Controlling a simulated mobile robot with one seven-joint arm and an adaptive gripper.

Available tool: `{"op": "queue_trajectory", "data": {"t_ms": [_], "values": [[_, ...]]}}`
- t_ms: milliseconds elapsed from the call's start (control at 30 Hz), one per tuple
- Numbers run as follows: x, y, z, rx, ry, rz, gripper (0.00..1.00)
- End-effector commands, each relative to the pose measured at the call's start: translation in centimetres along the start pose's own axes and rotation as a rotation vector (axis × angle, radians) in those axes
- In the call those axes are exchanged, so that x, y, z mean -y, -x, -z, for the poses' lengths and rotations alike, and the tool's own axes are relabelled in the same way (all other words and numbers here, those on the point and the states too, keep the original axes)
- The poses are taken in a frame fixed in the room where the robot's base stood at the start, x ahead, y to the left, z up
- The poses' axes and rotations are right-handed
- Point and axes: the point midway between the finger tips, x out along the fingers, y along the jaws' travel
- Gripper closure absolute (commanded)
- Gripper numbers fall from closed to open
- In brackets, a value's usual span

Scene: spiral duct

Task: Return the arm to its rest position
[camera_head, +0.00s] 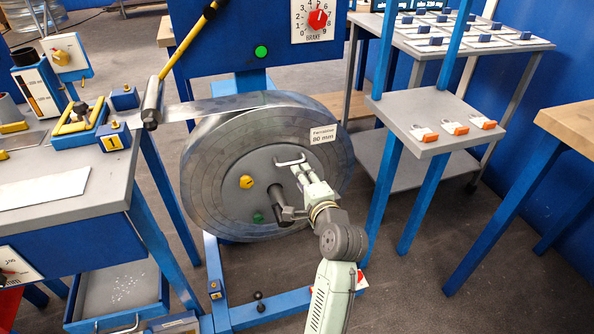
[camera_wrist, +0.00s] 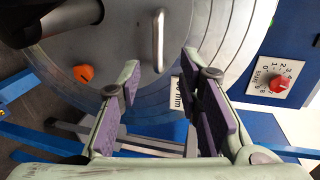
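My arm (camera_head: 333,290) reaches up from the bottom of the head view to the front of a large grey coil reel (camera_head: 215,165). My gripper (camera_head: 300,180) is just below a pale U-shaped handle (camera_head: 290,161) on the reel's face. In the wrist view my gripper (camera_wrist: 158,75) has its purple-padded fingers spread with nothing between them. The handle (camera_wrist: 158,42) shows beyond the gap between the fingertips, apparently clear of both. The arm is extended toward the reel.
A grey workbench (camera_head: 100,195) stands at left. A blue-posted stand with a grey shelf (camera_head: 440,108) is right of the reel. A wooden-topped table (camera_head: 572,125) is at far right. Open floor lies between them.

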Motion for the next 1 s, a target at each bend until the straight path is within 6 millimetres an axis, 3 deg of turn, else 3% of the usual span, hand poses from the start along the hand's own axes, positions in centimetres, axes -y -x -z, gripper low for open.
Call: {"op": "queue_trajectory", "data": {"t_ms": [200,667,767,833,1000], "values": [[0.0,1.4,-0.1,0.001,0.0,0.0,0.68],[0.2,1.3,-0.2,0.003,0.006,0.005,0.68],[1.9,0.8,-1.6,0.016,0.054,0.042,0.68],[4.4,0.1,-3.7,0.034,0.123,0.1,0.68],[13.5,-0.2,-12.0,0.076,0.369,0.336,0.68]]}}
